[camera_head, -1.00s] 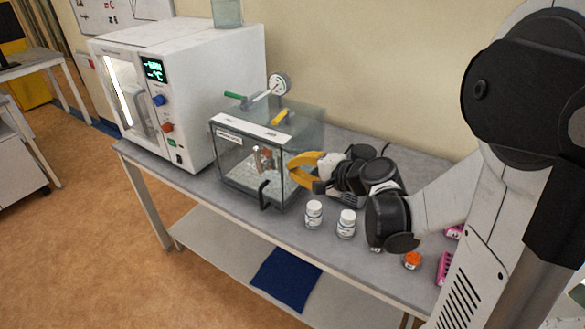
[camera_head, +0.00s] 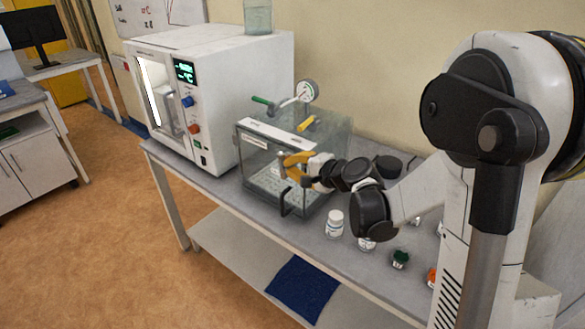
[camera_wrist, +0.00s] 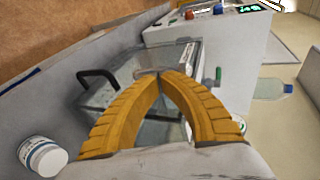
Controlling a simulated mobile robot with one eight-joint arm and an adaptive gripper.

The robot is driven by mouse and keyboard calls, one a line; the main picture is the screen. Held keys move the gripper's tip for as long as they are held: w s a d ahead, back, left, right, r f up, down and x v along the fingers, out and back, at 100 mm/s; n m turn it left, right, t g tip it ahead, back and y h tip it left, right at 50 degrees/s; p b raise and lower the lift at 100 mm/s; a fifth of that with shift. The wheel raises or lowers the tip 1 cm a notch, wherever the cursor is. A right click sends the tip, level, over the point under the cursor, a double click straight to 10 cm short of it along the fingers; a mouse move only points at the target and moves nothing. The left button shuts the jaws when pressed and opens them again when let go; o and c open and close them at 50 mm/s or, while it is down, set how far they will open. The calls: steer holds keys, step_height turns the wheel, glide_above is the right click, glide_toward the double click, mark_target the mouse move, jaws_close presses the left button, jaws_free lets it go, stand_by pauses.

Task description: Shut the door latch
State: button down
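The clear glass chamber (camera_head: 262,135) stands on the grey bench, with a door in its front and a black handle (camera_head: 287,198) low on that front. The handle also shows in the wrist view (camera_wrist: 97,77). My gripper (camera_head: 283,163) has yellow fingers at the upper front of the chamber, where the latch sits. The fingers largely cover the latch, so its position is unclear. In the wrist view, the fingertips (camera_wrist: 161,74) meet in an arch in front of the chamber. I cannot see anything held between them.
A white oven (camera_head: 222,85) with a lit display stands left of the chamber. A pressure gauge (camera_head: 307,90) and valves are on the chamber's top. A white bottle (camera_head: 335,223) stands near the bench's front edge, with other small containers to the right.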

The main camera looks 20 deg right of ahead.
mark_target(283, 158)
steer(key=shift+w+a+r+g+h+p, duration=0.25)
steer(key=shift+w+g+h+p, duration=0.15)
steer(key=shift+g+p, duration=0.55)
steer(key=g+h+p, duration=0.1)
steer(key=w+a+g+p, duration=0.1)
steer(key=w+g+h+p, duration=0.1)
steer(key=shift+a+r+n+g+h+p, duration=0.2)
steer(key=shift+r+n+g+h+p, duration=0.1)
steer(key=shift+n+g+p, duration=0.1)
steer(key=shift+w+a+f+n+g+h, duration=0.1)
steer(key=shift+w+a+f+g+h, duration=0.4)
steer(key=shift+g+h, duration=0.4)
steer(key=shift+w+a+f+n+g+h, duration=0.1)
steer(key=shift+w+a+f+g+h, duration=0.35)
steer(key=shift+g, duration=0.6)
steer(key=shift+w+a+f+n+g+h, duration=0.1)
steer(key=shift+w+a+f+g+h, duration=0.15)
steer(key=shift+w+f+g+h, duration=0.55)
steer(key=shift+s+r, duration=0.1)
steer(key=shift+r, duration=0.15)
